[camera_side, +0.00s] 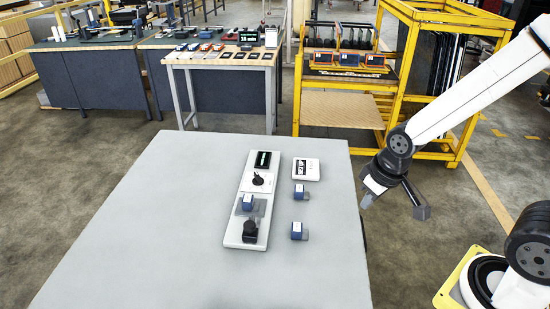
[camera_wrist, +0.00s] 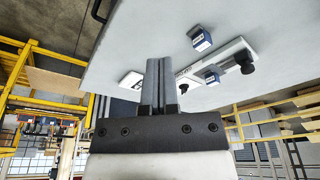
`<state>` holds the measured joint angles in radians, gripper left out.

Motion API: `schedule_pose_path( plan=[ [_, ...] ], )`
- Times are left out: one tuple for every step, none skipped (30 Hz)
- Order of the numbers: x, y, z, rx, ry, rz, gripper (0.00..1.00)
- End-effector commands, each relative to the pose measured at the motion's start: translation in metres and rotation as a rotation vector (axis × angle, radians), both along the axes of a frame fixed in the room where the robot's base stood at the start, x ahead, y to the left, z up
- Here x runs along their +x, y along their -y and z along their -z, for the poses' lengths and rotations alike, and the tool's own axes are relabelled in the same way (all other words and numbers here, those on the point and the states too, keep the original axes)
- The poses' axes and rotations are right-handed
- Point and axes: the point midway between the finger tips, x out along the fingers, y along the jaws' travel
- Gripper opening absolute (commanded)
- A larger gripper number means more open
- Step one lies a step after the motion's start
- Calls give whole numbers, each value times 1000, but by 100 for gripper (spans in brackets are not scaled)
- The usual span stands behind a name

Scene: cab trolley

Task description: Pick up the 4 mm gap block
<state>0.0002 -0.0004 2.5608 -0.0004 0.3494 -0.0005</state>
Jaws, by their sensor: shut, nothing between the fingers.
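Several small blue blocks with pale labels are in the side view, and I cannot read which is the 4 mm gap block. One blue block (camera_side: 297,231) and another blue block (camera_side: 300,193) sit on the grey table, right of a white board (camera_side: 232,236). A third blue block (camera_side: 248,202) stands on the board's grey patch. My gripper (camera_side: 367,200) is off the table's right edge, apart from all blocks. Its fingers (camera_wrist: 160,66) are shut and empty.
The board also carries a black knob (camera_side: 250,230), a smaller black knob (camera_side: 258,179) and a dark display (camera_side: 263,159). A white labelled box (camera_side: 306,169) lies at the back right. The table's left half (camera_side: 150,230) is clear. A yellow rack (camera_side: 400,80) stands behind.

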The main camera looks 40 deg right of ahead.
Motion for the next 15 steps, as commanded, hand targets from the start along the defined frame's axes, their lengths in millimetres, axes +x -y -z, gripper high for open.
schedule_pose_path(
  plan=[
    [0,0,0,0,0,0,0],
    [0,0,0,0,0,0,0],
    [0,0,0,0,0,0,0],
    [0,0,0,0,0,0,0],
    [0,0,0,0,0,0,0],
    [0,0,0,0,0,0,0],
    [0,0,0,0,0,0,0],
    [0,0,0,0,0,0,0],
    [0,0,0,0,0,1,13],
    [0,0,0,0,0,1,22],
    [0,0,0,0,0,1,32],
    [0,0,0,0,0,1,44],
    [0,0,0,0,0,1,54],
    [0,0,0,0,0,1,64],
    [0,0,0,0,0,1,76]
  ],
)
